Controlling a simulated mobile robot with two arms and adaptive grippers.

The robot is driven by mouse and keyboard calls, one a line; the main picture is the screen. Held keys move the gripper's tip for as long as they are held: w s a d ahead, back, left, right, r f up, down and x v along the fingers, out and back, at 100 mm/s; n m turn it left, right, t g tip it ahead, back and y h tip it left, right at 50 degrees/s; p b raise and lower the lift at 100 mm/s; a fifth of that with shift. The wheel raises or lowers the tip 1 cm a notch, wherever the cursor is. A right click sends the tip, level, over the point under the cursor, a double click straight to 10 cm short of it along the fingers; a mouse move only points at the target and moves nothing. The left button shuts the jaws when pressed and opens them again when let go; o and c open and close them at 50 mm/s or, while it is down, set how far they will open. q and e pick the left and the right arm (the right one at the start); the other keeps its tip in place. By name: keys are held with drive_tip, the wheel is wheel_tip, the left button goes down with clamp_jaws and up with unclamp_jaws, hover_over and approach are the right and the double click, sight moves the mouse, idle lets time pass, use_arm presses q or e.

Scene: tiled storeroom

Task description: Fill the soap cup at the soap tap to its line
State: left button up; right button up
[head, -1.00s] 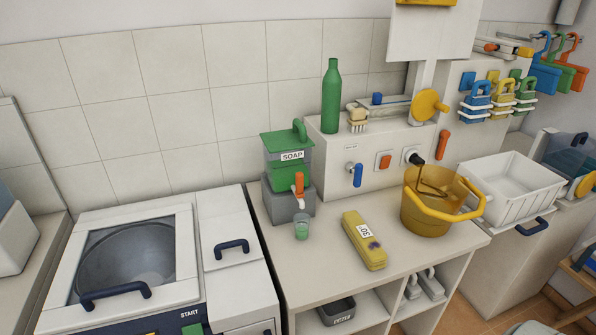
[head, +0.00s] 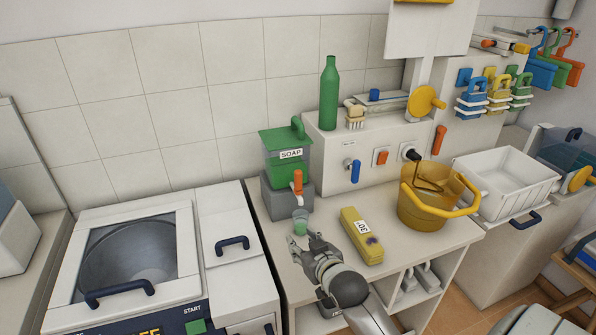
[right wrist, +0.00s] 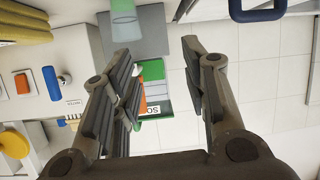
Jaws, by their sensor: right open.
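The soap cup (head: 300,222), small and clear with a green lower part, stands upright on the counter below the soap tap (head: 298,182). I cannot make out its line. The tap has an orange lever and a white spout on the green soap tank (head: 286,158), which sits on a grey block. My right gripper (head: 307,243) is open and empty, just in front of the cup. In the right wrist view the cup (right wrist: 124,18) shows beyond the fingertips (right wrist: 157,50), nearer the left finger, not between them. My left gripper is out of view.
A yellow bucket (head: 425,209) stands further right. A green bottle (head: 329,95) stands on the raised ledge. A lidded machine (head: 140,255) is on the left.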

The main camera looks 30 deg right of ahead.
sight(300, 173)
drive_tip(key=w+d+r+m+t+h, duration=0.2)
drive_tip(key=w+d+r+t, duration=0.3)
drive_tip(key=r, duration=0.5)
drive_tip(key=shift+g, duration=0.5)
drive_tip(key=x, duration=0.3)
drive_tip(key=p+x, duration=0.1)
drive_tip(key=x, duration=0.2)
drive_tip(key=d+p+x, duration=0.1)
drive_tip(key=x, duration=0.2)
drive_tip(key=shift+w+d, duration=0.1)
drive_tip(key=shift+w+d+f+n, duration=0.1)
drive_tip(key=shift+w+n, duration=0.05)
drive_tip(key=shift+w, duration=0.35)
drive_tip(key=shift+w+d+n, duration=0.1)
drive_tip(key=shift+w+n, duration=0.05)
drive_tip(key=shift+w, duration=0.35)
clamp_jaws()
